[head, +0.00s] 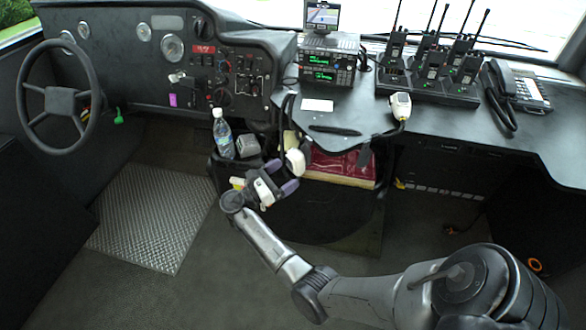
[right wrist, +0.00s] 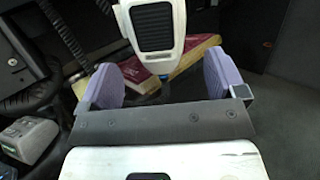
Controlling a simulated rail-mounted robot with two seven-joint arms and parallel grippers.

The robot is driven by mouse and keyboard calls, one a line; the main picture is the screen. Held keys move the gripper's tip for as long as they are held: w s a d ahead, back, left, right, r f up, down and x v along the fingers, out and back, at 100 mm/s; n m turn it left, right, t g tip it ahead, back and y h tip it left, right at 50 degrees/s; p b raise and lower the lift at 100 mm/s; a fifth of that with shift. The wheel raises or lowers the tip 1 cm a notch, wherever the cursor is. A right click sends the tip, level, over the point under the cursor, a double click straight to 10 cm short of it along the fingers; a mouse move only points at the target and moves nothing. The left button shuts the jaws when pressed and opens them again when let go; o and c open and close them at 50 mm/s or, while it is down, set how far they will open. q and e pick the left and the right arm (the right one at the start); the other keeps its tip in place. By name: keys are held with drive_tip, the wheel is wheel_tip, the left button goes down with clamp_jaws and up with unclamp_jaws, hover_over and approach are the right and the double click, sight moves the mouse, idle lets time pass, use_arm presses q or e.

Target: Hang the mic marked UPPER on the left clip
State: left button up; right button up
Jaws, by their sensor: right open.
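A white hand mic (head: 295,161) with a dark grille hangs at the front edge of the dash, left of the red-covered shelf. It also shows in the right wrist view (right wrist: 155,28), where its lower end sits just at the opening between the fingertips. My right gripper (head: 281,176) is open, with purple finger pads apart, and holds nothing. A second pale mic (head: 400,107) is at the desk edge farther right. No UPPER mark is readable on either mic. The left clip cannot be clearly made out. My left gripper is out of view.
A water bottle (head: 223,134) and a grey box (head: 248,145) stand left of the mic. Red books (head: 340,164) lie on the shelf behind it. The floor is open.

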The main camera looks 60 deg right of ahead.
drive_tip(key=v, duration=0.9)
drive_tip(key=shift+a, duration=0.2)
drive_tip(key=shift+w, duration=0.15)
